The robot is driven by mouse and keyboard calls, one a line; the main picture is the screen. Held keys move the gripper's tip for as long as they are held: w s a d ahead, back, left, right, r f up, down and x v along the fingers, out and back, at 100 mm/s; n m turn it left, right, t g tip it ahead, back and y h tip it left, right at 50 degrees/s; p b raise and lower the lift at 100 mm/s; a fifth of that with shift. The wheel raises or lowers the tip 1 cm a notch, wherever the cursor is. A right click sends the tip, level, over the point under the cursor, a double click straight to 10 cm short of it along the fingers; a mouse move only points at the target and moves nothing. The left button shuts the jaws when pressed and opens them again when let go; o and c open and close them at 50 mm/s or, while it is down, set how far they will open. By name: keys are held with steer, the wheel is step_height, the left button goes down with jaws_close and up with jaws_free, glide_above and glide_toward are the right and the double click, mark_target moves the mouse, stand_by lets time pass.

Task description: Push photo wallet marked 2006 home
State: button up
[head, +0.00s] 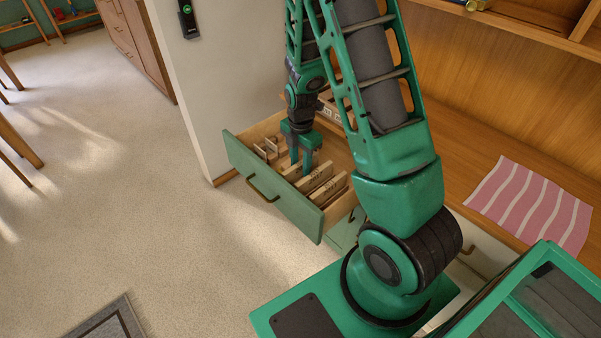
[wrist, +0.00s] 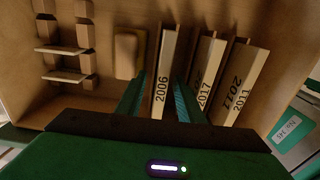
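The photo wallet marked 2006 (wrist: 162,75) is a thin pale wallet with a dark number on its edge, standing in the open drawer. In the wrist view it lies between the two fingers of my gripper (wrist: 159,98). The fingers are apart, with a narrow gap to the wallet at the left finger; contact at the right finger is unclear. In the head view my gripper (head: 302,165) points down into the drawer (head: 270,200) and hides much of this wallet. How deep the wallet sits is unclear.
Wallets marked 2017 (wrist: 209,70) and 2011 (wrist: 240,82) stand to the right. A tan block (wrist: 126,55) and a wooden slotted holder (wrist: 62,62) are to the left. The drawer's walls surround them. A pink striped cloth (head: 530,205) lies on the wooden top at right.

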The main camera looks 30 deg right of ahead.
jaws_close()
